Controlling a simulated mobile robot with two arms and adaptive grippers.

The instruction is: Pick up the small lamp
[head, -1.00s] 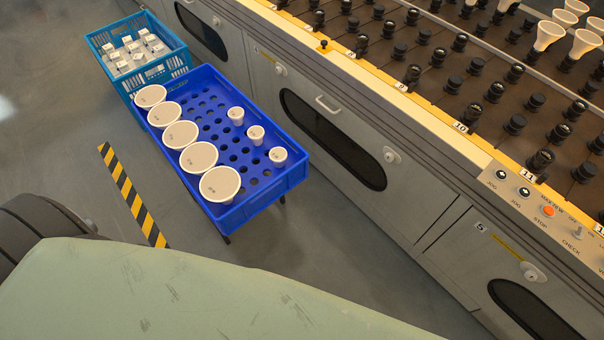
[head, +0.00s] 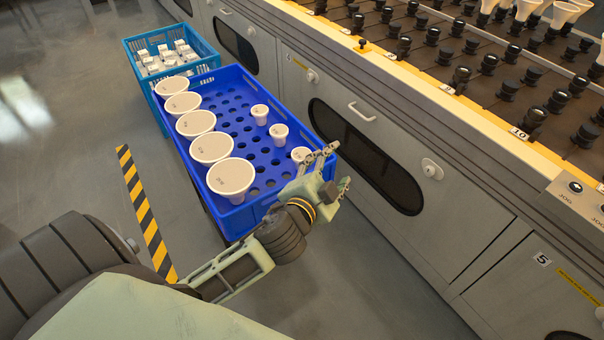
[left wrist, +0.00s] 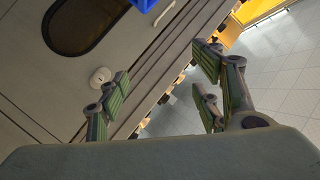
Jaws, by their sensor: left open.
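Three small white lamps stand in a row along the right side of the blue crate (head: 180,150): a far one (head: 260,112), a middle one (head: 279,133) and a near one (head: 300,154). My left gripper (head: 338,168) is open and empty at the crate's near right corner, just right of the near small lamp in the picture. It partly overlaps that lamp; I cannot tell whether they touch. In the left wrist view the open fingers (left wrist: 160,92) have nothing between them and no lamp shows. My right gripper is not in view.
Several large white lamps (head: 231,177) line the crate's left side. A teal crate (head: 150,98) with small white boxes stands behind. The grey machine (head: 400,235) with rows of black sockets runs close along the right. A striped floor strip (head: 146,213) lies left.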

